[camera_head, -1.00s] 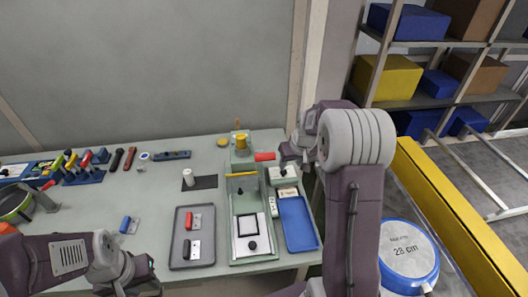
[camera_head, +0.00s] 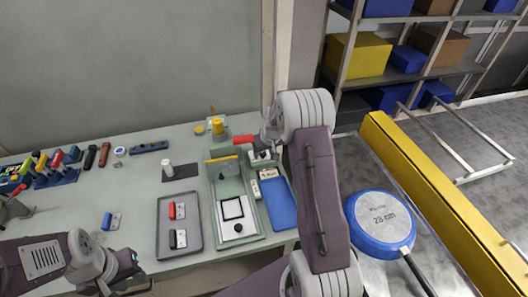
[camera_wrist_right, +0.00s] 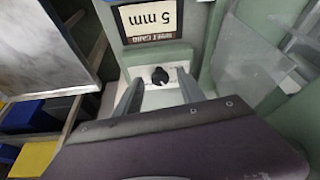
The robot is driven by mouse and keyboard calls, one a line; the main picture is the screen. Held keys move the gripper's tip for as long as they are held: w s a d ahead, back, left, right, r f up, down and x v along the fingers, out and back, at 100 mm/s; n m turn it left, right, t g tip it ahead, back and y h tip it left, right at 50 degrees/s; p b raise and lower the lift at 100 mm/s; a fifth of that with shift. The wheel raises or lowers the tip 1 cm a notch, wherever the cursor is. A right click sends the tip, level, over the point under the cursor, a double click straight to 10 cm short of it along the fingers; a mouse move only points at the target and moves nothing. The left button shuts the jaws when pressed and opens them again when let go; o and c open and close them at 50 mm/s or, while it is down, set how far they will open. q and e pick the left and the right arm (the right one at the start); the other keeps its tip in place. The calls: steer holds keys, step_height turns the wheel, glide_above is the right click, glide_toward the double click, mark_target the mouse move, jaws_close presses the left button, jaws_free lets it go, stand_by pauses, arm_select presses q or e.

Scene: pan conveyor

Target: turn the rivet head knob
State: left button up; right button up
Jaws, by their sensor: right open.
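The rivet head knob (camera_wrist_right: 160,77) is a small black knob on a white plate in the right wrist view, just below a card reading "5 mm" (camera_wrist_right: 151,20). My right gripper (camera_wrist_right: 160,88) is open, with one finger on each side of the knob and a visible gap to it. In the head view my right gripper (camera_head: 268,143) is over the small white unit (camera_head: 262,163) at the right of the bench, and the knob is hard to make out there. My left gripper (camera_head: 132,284) is low at the left by the bench's front edge; its fingers are too unclear to judge.
A green fixture (camera_head: 225,243) and a blue tray (camera_head: 278,212) stand near the white unit, with a red handle (camera_head: 243,140) close to my right gripper. A grey tray (camera_head: 164,252) lies left. A pan (camera_head: 380,222) is on the right.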

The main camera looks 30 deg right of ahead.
jaws_close()
steer(key=r+m+p, duration=0.1)
steer(key=p, duration=0.3)
steer(key=shift+a+h, duration=0.15)
steer(key=shift+h, duration=0.15)
steer(key=shift+f+m, duration=0.3)
steer(key=shift+m, duration=0.2)
steer(key=shift+w+f+m+h, duration=0.1)
steer(key=shift+f+m+h, duration=0.2)
steer(key=shift+m, duration=0.1)
steer(key=m+b, duration=0.1)
steer(key=b, duration=0.1)
steer(key=shift+f+b, duration=0.35)
steer(key=shift+r+m+g+h+b, duration=0.25)
steer(key=shift+m+g+h+b, duration=0.05)
steer(key=shift+r, duration=0.2)
